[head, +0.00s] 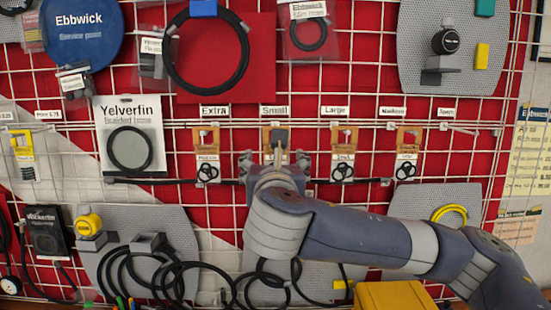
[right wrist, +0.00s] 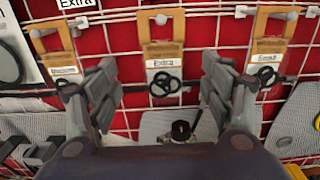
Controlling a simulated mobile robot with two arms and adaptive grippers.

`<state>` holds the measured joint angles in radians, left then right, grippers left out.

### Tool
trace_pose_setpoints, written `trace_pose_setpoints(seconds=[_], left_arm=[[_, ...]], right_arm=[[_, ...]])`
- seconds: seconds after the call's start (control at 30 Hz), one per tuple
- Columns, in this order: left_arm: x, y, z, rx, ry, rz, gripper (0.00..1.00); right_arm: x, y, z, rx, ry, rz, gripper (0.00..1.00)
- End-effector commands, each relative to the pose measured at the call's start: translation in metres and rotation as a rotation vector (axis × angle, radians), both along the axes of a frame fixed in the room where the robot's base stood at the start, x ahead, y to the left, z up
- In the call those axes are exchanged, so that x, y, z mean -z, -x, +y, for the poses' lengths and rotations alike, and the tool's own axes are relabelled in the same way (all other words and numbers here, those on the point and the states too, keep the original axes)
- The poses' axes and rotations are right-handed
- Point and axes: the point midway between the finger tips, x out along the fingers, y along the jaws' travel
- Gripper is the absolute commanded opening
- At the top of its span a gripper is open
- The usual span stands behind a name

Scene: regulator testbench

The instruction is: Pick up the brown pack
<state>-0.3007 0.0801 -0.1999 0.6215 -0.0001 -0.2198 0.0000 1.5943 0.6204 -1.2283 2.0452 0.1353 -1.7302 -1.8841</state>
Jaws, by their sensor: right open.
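Several brown packs hang in a row on the grid, each with a white label and a black three-lobed part below. The pack under the "Small" sign (head: 275,133) is partly hidden by my right gripper (head: 275,163). In the right wrist view this pack, labelled "Extra" (right wrist: 162,50), hangs in the middle. My open right gripper (right wrist: 160,82) has one finger on each side of it in that view, with nothing between them gripped. Other brown packs hang left (head: 206,138) and right (head: 343,138), and one farther right (head: 408,138). My left gripper is not in view.
A white Yelverfin pack (head: 113,113) hangs left of the row. A black rod (head: 215,181) runs behind the packs' lower ends. Black hoses (head: 175,278) hang below, and a yellow box (head: 393,295) is below my right arm. A red panel (head: 226,85) hangs above.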

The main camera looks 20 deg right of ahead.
Motion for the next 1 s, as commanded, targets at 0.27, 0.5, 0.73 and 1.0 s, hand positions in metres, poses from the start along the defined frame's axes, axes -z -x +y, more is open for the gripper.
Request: trace_pose_setpoints(seconds=[0.27, 0.5, 0.73, 1.0], left_arm=[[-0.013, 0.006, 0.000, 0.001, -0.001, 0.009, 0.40], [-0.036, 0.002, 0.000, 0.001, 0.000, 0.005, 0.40], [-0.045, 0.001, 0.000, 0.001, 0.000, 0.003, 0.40], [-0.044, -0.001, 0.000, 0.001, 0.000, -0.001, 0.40]], right_arm=[[-0.001, -0.025, -0.008, 0.001, -0.001, 0.001, 0.73], [-0.004, -0.050, -0.019, 0.002, -0.002, 0.002, 0.73], [-0.001, -0.071, -0.025, 0.001, -0.002, 0.000, 0.73], [0.001, -0.072, -0.025, -0.001, -0.003, -0.001, 0.67]])
